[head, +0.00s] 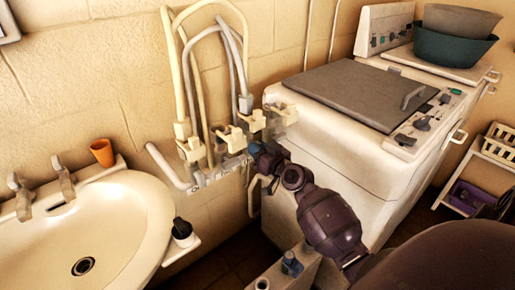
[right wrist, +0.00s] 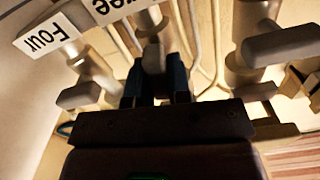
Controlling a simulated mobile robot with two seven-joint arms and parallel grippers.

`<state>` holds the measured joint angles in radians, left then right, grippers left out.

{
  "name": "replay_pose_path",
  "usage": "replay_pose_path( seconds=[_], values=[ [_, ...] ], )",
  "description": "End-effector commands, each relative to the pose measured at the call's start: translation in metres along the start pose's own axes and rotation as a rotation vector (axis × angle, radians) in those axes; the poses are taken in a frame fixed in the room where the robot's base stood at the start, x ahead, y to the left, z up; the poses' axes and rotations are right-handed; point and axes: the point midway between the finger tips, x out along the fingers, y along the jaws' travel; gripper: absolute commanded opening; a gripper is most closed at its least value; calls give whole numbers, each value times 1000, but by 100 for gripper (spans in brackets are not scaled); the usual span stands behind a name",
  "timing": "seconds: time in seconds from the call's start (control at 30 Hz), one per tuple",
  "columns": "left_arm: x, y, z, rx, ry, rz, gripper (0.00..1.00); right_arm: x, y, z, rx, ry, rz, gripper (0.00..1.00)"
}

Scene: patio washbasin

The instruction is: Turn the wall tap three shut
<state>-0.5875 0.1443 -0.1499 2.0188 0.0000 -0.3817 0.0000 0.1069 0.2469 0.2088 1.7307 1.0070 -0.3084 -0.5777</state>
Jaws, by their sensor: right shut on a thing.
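A row of wall taps with pale handles and hoses runs along the wall in the head view. My right gripper (head: 262,153) reaches in at the row's right part, just below the third tap from the left, tap three (head: 253,122). In the right wrist view its blue-grey fingers (right wrist: 157,82) are shut on the body or handle of tap three (right wrist: 152,45); its label is cut off and shows upside down, ending in "ee". Tap four (right wrist: 90,75), with its "Four" label (right wrist: 50,33), stands beside it. The handle angle is hidden by the fingers. My left gripper is not in view.
Another tap (right wrist: 280,42) stands on the other side in the wrist view. In the head view, a white washing machine (head: 350,130) is close on the right. A basin (head: 90,230) with an orange cup (head: 102,152) is on the left.

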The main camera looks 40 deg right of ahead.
Motion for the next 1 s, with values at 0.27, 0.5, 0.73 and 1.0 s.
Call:
replay_pose_path(
  seconds=[0.27,0.5,0.73,1.0],
  values=[
    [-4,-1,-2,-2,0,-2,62,0,1,-2,249,2,0,0],
    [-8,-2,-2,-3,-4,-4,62,0,2,-2,477,2,-1,0],
    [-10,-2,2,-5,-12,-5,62,0,4,0,696,2,0,0],
    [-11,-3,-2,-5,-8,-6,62,0,4,0,954,2,0,0]
  ],
)
